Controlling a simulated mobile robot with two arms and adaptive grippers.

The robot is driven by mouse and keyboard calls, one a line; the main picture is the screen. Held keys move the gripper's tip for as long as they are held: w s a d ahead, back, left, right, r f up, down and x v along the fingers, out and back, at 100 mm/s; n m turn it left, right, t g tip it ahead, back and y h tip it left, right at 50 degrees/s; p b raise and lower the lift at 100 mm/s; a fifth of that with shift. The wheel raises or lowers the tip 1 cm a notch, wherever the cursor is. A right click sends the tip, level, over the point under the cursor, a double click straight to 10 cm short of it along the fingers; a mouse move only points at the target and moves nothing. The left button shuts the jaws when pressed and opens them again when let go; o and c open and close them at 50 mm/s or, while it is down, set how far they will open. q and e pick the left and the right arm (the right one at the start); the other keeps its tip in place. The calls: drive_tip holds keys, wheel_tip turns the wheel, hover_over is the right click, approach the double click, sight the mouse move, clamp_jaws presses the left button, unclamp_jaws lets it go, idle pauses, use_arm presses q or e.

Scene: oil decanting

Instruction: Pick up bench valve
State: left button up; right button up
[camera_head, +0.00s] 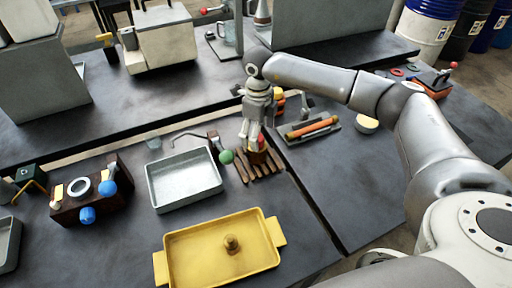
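My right gripper (255,142) points down over a brown slatted rack (262,170) near the middle of the bench. A small red and brown piece (262,146) shows at its fingertips, mostly hidden by the gripper. I cannot tell whether this piece is the bench valve, or whether the fingers are closed on it. A fitting with a green ball knob (226,156) and a bent grey spout stands just left of the rack, beside the metal tray. A red-knobbed lever on an orange base (436,80) stands at the back right. My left gripper is out of view.
A grey metal tray (183,203) and a yellow tray (182,245) with a small brass piece lie in front. A dark block with blue knobs (68,208) stands at left. An orange-handled tool (312,128) lies right of the gripper. The right bench has clear room.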

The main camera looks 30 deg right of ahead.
sight(258, 158)
drive_tip(key=shift+w+f, duration=0.1)
drive_tip(key=shift+f, duration=0.6)
drive_tip(key=f+p, duration=0.1)
drive_tip(key=f, duration=0.1)
drive_tip(key=f+p, duration=0.1)
drive_tip(key=f, duration=0.1)
drive_tip(key=shift+s+a+f+p, duration=0.1)
drive_tip(key=shift+s+a+p, duration=0.15)
drive_tip(key=shift+a+p, duration=0.1)
drive_tip(key=shift+w+f, duration=0.1)
drive_tip(key=shift+f, duration=0.25)
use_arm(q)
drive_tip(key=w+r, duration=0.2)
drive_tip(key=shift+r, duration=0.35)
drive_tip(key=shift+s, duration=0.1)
use_arm(e)
drive_tip(key=shift+c, duration=0.5)
